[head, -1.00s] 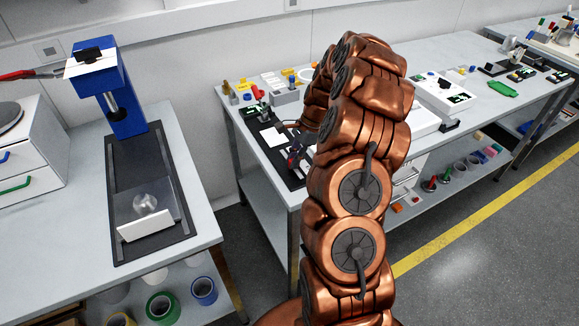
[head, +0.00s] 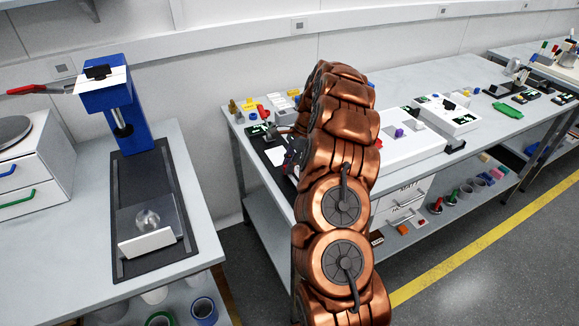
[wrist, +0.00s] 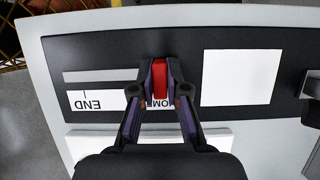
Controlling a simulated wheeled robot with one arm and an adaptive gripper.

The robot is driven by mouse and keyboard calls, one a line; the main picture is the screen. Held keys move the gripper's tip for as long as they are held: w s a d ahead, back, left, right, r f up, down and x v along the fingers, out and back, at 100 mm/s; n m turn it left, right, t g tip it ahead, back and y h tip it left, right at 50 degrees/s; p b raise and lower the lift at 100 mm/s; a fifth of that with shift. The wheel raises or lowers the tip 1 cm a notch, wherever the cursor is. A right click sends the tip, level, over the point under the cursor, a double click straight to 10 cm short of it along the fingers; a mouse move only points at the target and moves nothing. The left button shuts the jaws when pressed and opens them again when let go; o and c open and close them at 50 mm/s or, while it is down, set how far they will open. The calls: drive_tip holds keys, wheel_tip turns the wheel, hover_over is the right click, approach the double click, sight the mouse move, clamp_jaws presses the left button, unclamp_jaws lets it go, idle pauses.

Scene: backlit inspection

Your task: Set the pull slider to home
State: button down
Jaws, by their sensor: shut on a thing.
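The pull slider's red handle (wrist: 160,76) stands up from a dark panel (wrist: 103,54) in the wrist view. My gripper (wrist: 160,93) is shut on the handle, one finger on each side. A white label (wrist: 97,101) reading END, upside down in the picture, lies left of the fingers under a grey track (wrist: 98,76). Another label, of which only "OM" shows, sits beneath the handle, partly covered by the fingers. In the head view my gripper (head: 290,157) is small and dark at the left end of the long bench, and my arm hides much of the panel.
A blank white square (wrist: 242,77) is on the panel right of the handle, and a dark fixture (wrist: 311,84) is at the right edge. In the head view, white boxes (head: 412,146) stand right of my arm. A blue press (head: 118,108) stands on the left table.

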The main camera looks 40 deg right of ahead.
drive_tip(key=shift+w+r, duration=0.1)
drive_tip(key=shift+w, duration=0.05)
drive_tip(key=c, duration=1.2)
unclamp_jaws()
drive_tip(key=shift+o, duration=0.2)
drive_tip(key=v, duration=1.1)
drive_tip(key=shift+d+r, duration=0.2)
drive_tip(key=shift+r, duration=0.15)
